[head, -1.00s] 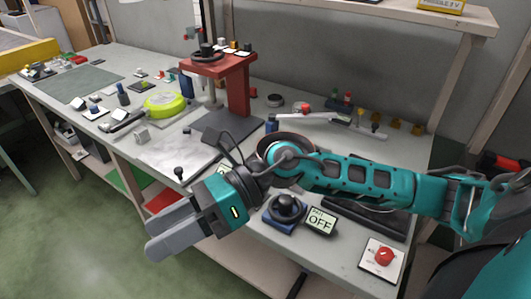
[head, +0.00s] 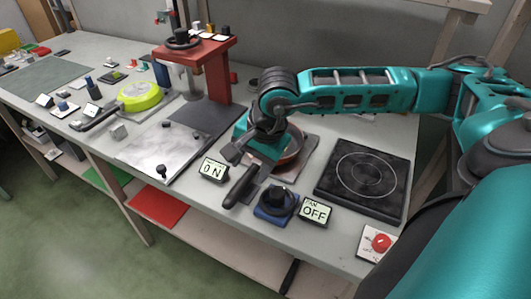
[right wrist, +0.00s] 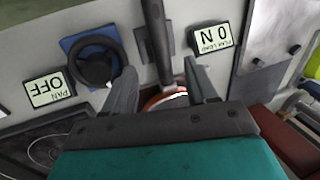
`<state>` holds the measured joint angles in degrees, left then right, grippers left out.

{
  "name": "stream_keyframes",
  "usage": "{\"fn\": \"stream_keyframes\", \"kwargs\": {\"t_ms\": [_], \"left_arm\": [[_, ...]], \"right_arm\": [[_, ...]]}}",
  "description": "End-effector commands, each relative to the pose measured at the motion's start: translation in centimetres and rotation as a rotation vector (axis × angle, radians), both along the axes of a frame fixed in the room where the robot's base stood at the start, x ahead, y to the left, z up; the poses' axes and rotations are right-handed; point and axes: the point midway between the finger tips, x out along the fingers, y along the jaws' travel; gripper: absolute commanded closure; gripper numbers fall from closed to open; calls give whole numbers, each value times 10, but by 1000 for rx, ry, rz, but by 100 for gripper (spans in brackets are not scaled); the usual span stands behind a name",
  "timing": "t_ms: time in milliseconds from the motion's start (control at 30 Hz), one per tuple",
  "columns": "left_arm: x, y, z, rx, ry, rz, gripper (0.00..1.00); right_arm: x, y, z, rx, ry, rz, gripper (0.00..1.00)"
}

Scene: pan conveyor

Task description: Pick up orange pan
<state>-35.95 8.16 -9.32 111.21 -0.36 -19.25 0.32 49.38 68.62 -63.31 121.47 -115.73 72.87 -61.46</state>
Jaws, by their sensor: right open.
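The orange pan (head: 291,150) sits on a square plate on the table, partly hidden under my right arm. Its dark handle (head: 240,189) points toward the table's front edge. My right gripper (head: 247,163) is open and points down above the handle's inner end. In the right wrist view the black handle (right wrist: 156,40) runs between the two spread fingers (right wrist: 160,85), and a strip of the orange pan (right wrist: 165,98) shows below. I cannot tell any contact. My left gripper is not in view.
A black hotplate (head: 364,181) lies to the right. A black knob (head: 277,201), an OFF sign (head: 315,210) and an ON sign (head: 213,170) stand close by. A red button (head: 381,242) is at the front right. A yellow-green pan (head: 140,96) and red press (head: 205,55) are at left.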

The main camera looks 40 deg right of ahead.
Motion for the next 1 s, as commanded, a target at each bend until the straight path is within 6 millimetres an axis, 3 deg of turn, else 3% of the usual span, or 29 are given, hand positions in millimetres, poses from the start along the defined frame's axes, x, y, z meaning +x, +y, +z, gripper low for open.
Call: {"fn": "stream_keyframes", "kwargs": {"t_ms": [167,433,733,1000], "left_arm": [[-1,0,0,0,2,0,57],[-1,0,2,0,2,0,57],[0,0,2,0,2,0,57],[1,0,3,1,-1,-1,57]], "right_arm": [[3,3,-12,2,1,1,43],[14,8,-49,2,2,-1,43],[16,9,-56,2,0,-2,43],[16,8,-55,2,0,-2,67]]}}
